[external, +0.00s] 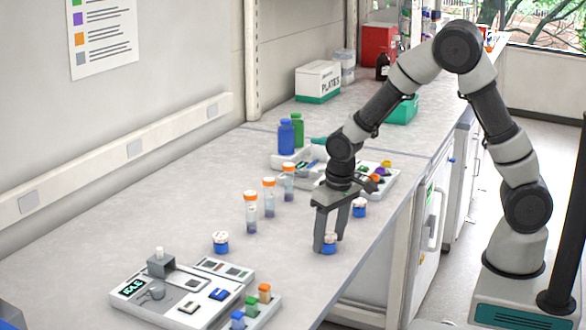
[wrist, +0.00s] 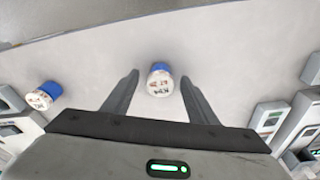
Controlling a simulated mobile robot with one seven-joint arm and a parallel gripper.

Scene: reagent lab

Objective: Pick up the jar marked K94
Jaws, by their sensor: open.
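My gripper (external: 329,244) is open and points down near the table's front edge. A small jar with a white lid and blue body (external: 329,248) stands at its fingertips. In the wrist view this jar (wrist: 159,82) lies between the two open fingers, with gaps on both sides. Dark lettering shows on its lid, but it is too small to read surely as K94. A similar jar (external: 359,208) stands behind my gripper, and it also shows at left in the wrist view (wrist: 43,95). A third similar jar (external: 221,242) stands to the left.
Several orange-capped vials (external: 250,212) stand in a row left of my gripper. A grey instrument (external: 180,290) with coloured blocks is at the front left. A tray (external: 385,181) with coloured items lies behind my gripper. Blue and green bottles (external: 287,138) stand further back.

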